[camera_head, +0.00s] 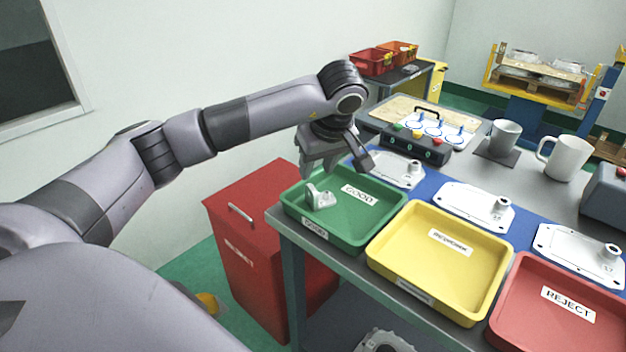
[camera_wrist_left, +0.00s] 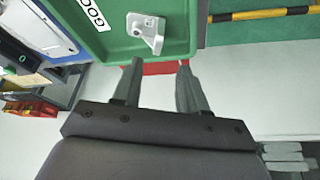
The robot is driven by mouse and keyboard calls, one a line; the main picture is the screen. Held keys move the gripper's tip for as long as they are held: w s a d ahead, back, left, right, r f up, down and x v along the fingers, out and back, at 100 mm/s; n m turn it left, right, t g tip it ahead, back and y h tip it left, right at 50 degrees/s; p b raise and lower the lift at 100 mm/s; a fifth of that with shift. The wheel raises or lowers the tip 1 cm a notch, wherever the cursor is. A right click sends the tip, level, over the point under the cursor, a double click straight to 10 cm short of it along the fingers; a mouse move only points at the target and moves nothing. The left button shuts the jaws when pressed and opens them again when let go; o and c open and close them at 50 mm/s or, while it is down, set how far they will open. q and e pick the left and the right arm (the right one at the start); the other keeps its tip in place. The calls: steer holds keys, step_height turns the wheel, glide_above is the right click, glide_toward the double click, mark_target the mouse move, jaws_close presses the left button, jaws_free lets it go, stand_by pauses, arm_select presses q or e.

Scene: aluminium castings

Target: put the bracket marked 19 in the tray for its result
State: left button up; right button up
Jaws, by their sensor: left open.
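A small grey metal bracket (camera_head: 320,197) lies in the green tray labelled GOOD (camera_head: 351,237), near its left end. No number is readable on it. The wrist view shows the bracket (camera_wrist_left: 147,32) on the tray floor, close to the tray wall. My left gripper (camera_head: 335,168) is above the back left part of the green tray, open and empty. In the wrist view its two fingertips (camera_wrist_left: 157,62) are apart, with the bracket clear beyond them. A yellow tray (camera_head: 395,278) and a red tray labelled REJECT (camera_head: 520,268) stand to the right, both empty. My right gripper is not in view.
Several white cover castings (camera_head: 474,205) lie on a blue mat behind the trays. A dark control box (camera_head: 415,146) stands behind the green tray. Two mugs (camera_head: 564,158) stand at the back right. A red bin (camera_head: 262,260) stands on the floor left of the table.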

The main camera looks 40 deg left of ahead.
arm_select(q)
steer(key=v, duration=0.2)
steer(key=shift+d+r, duration=0.15)
steer(key=shift+r, duration=0.25)
steer(key=shift+f, duration=0.1)
